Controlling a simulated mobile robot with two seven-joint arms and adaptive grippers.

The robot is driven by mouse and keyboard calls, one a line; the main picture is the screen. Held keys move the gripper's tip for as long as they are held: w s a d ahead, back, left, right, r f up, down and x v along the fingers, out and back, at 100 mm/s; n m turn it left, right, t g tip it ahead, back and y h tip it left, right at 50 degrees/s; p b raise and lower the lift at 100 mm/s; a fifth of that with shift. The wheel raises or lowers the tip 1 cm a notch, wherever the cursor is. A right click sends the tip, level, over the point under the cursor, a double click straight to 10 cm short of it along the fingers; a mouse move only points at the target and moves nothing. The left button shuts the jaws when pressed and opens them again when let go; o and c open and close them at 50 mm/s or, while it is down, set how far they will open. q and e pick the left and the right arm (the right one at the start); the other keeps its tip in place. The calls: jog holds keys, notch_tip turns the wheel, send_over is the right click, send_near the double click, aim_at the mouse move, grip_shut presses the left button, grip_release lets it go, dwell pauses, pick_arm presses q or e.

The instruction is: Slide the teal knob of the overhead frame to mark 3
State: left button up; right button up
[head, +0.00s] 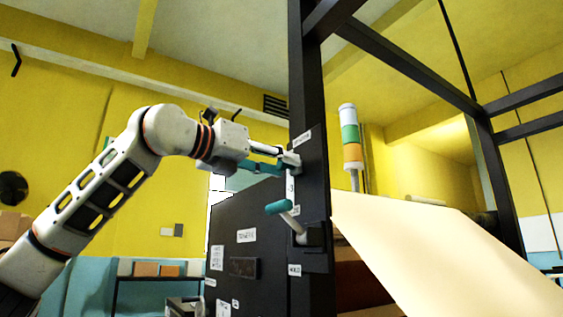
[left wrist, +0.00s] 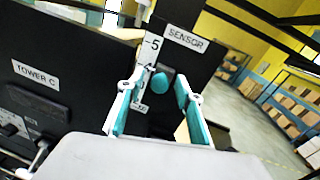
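The teal knob (head: 279,207) sits on the end of a short pale lever sticking out of the black upright post of the frame. In the left wrist view the knob (left wrist: 160,84) appears between the two fingers. A white numbered scale strip (head: 291,186) runs up the post, and a 5 is readable on it in the left wrist view (left wrist: 153,45). My left gripper (head: 284,163) is open and empty, with its fingertips close to the post and above the knob in the head view. Its teal-padded fingers (left wrist: 156,92) are spread. My right gripper is not in view.
A black panel (head: 270,225) with white labels stands left of the post. A cream sheet (head: 440,250) slopes down at the right, and a signal light (head: 350,140) stands behind the post. Black frame beams (head: 410,65) cross overhead. Shelves with boxes (left wrist: 285,95) are farther off.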

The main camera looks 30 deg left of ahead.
pick_arm(q)
jog(key=shift+w, duration=0.25)
jog(key=shift+d, duration=0.1)
grip_shut()
notch_tip(320, 180, down, 4)
jog(key=b, duration=0.3)
jog(key=shift+f, duration=0.15)
jog(key=shift+c, duration=0.2)
grip_release()
jog(key=shift+o, duration=0.2)
